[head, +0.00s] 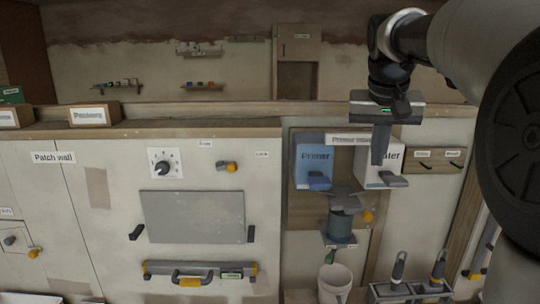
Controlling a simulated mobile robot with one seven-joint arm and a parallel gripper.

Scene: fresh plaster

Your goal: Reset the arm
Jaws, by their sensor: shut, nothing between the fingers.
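My gripper (378,150) hangs from my arm in the upper right of the head view, its fingers pointing down. The fingers are shut together and hold nothing. I cannot tell how far the fingers are from the boxes. My arm hides part of the back wall and the right side.
Below the boxes is a dark cylindrical mixer-like device (342,222) above a white bucket (335,284). A rack (400,291) with upright tools stands right of it. The patch wall (100,225) at left carries a dial (164,163), a grey panel (193,216) and a level-like bar (200,272).

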